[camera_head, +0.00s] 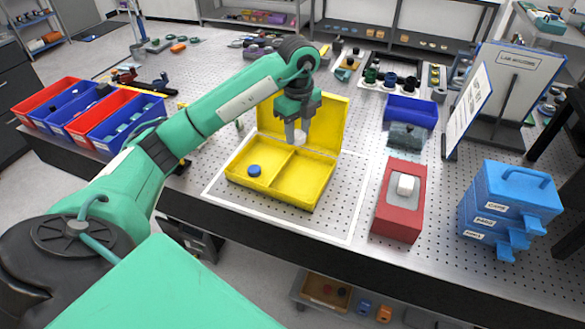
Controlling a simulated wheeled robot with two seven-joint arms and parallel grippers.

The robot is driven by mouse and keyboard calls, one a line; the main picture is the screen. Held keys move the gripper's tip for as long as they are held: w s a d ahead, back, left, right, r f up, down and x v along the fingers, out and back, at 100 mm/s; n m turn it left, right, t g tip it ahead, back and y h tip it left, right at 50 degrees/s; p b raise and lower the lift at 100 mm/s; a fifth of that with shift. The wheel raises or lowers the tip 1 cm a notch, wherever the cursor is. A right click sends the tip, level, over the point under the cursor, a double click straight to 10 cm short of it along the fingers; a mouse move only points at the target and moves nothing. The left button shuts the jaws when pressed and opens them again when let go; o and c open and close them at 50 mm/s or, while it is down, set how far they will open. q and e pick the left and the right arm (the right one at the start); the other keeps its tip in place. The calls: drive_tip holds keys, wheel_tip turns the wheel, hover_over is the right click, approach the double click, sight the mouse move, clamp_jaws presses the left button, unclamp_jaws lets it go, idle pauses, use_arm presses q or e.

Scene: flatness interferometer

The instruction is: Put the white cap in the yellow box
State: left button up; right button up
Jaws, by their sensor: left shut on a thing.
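The yellow box (318,208) stands open on the perforated bench top, its lid raised at the back. A divider splits it into a left and a right compartment. A blue cap (254,170) lies in the left compartment. My left gripper (296,130) points down above the back part of the box, in front of the raised lid. It is shut on a small whitish thing, apparently the white cap (299,138), which is partly hidden by the fingers and appears clear of the box floor. My right gripper is not in view.
A red block with a white piece on top (398,222) stands right of the box. Blue drawers (510,205) and a sign stand (497,95) are further right. A blue bin (410,110) is behind. Red and blue bins (48,100) line the left.

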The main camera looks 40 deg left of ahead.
use_arm(q)
drive_tip(key=p, duration=0.3)
hover_over(296, 190)
wheel_tip(296, 190, down, 14)
drive_tip(key=shift+f, duration=0.25)
wheel_tip(296, 190, down, 4)
drive_tip(key=shift+f+p, duration=0.1)
drive_tip(key=shift+p, duration=0.45)
drive_tip(key=shift+f, duration=0.25)
drive_tip(key=shift+d, duration=0.1)
drive_tip(key=shift+f, duration=0.15)
drive_tip(key=o, duration=0.9)
drive_tip(key=shift+o, duration=0.2)
